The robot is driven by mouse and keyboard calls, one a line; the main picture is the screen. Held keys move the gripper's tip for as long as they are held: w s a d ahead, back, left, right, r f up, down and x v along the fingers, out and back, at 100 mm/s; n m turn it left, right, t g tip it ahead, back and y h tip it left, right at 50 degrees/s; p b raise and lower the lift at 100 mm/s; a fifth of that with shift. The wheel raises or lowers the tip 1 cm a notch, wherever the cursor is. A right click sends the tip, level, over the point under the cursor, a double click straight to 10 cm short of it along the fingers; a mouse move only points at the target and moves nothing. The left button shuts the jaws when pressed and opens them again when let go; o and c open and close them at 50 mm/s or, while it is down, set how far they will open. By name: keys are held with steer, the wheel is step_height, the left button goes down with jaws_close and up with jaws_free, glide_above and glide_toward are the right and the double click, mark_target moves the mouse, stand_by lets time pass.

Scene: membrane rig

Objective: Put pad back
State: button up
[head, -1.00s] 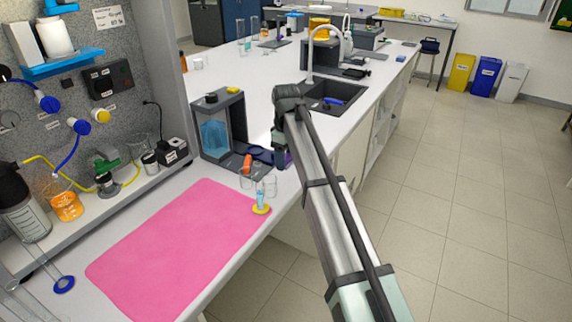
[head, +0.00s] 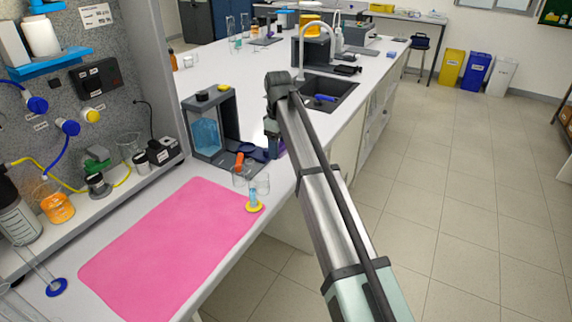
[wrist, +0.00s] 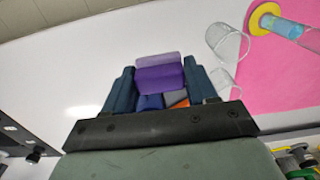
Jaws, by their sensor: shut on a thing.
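A purple pad (wrist: 160,75) sits between the two dark fingers of my gripper (wrist: 160,84) in the wrist view, and the fingers are closed on its sides. In the head view, my gripper (head: 272,126) is over the bench just right of the grey stand with the blue bottle. A small bit of the purple pad (head: 278,147) shows below it there, partly hidden by my arm. I cannot tell whether the pad touches the bench.
The grey stand (head: 232,128) has a dark blue item (head: 252,152) and an orange item (head: 239,161) at its base. A sink (head: 328,92) lies beyond.

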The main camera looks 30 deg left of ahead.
steer(key=w+r, duration=0.2)
steer(key=w, duration=0.7)
steer(key=f, duration=0.6)
steer(key=shift+w+d, duration=0.2)
steer(key=shift+d, duration=0.05)
steer(key=shift+f, duration=2.05)
steer(key=shift+f, duration=0.15)
steer(key=o, duration=1)
step_height(320, 180, up, 12)
steer(key=shift+r, duration=0.2)
steer(key=shift+f, duration=0.1)
